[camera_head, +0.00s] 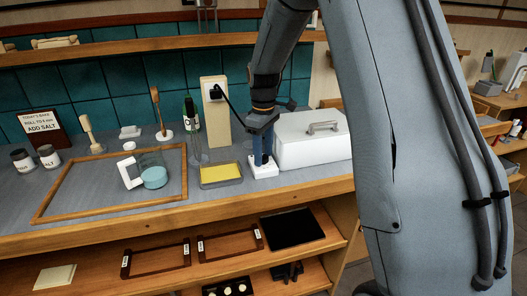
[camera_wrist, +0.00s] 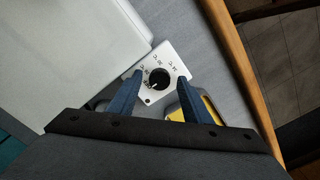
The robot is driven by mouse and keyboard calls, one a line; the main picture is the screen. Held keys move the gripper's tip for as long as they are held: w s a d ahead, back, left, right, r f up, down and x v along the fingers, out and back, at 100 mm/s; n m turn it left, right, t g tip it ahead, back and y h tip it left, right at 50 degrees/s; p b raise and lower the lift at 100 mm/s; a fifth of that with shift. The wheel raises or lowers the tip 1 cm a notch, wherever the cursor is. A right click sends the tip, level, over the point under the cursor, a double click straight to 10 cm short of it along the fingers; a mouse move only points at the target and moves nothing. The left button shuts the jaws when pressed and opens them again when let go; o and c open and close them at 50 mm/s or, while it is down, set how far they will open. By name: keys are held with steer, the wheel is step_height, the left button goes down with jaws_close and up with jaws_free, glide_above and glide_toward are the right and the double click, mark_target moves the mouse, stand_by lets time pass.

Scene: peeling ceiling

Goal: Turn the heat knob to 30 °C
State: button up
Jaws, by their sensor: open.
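The heat knob (camera_wrist: 159,79) is a round black dial on a small white plate with printed marks around it; the marks are too small to read surely. A pale pointer line on the knob points to the lower left in the wrist view. In the head view the white base (camera_head: 263,167) stands on the counter, its knob hidden by my gripper. My gripper (camera_head: 262,156) points down over it. In the wrist view my gripper (camera_wrist: 158,92) is open, its blue fingers on either side of the knob; I cannot tell whether they touch it.
A white lidded box (camera_head: 312,142) stands close to the right of the base. A yellow sponge tray (camera_head: 221,174) lies to its left, and a beige post with a plugged cable (camera_head: 215,115) stands behind. The counter's wooden front edge (camera_head: 240,198) is near.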

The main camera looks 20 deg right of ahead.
steer(key=shift+c, duration=0.6)
steer(key=c, duration=0.9)
steer(key=shift+c, duration=0.2)
steer(key=shift+m, duration=0.3)
steer(key=m, duration=0.4)
steer(key=shift+m, duration=0.3)
steer(key=m, duration=0.5)
steer(key=shift+p, duration=0.4)
steer(key=m, duration=0.6)
steer(key=shift+w+m, duration=0.1)
steer(key=shift+m, duration=0.3)
steer(key=m, duration=0.6)
steer(key=shift+r+m, duration=0.1)
steer(key=shift+m, duration=0.2)
